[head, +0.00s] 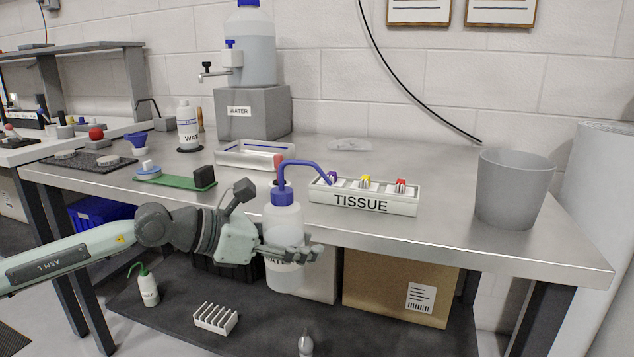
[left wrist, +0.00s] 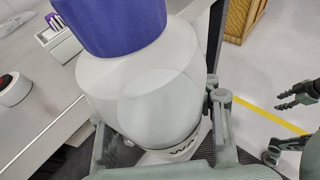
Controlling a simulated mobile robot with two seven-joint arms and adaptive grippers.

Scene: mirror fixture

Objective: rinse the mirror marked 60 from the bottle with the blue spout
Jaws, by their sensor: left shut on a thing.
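The bottle with the blue spout (head: 283,222) is white and translucent, with a blue cap and a bent blue tube pointing right. It is upright in front of the bench's front edge. My left gripper (head: 290,252) is shut around its lower body, partly covering its label. In the left wrist view the bottle (left wrist: 150,85) and its blue cap fill the middle. My right gripper (left wrist: 288,98) shows at the right edge of that view, its fingers apart and empty. No mark 60 is readable. A green mount (head: 180,181) with a small pale piece and a black block stands on the bench.
On the bench are a tissue holder (head: 362,199), a grey bin (head: 513,190), a shallow metal tray (head: 232,158), a second white bottle (head: 188,127) and a water tank (head: 253,55) on a grey block.

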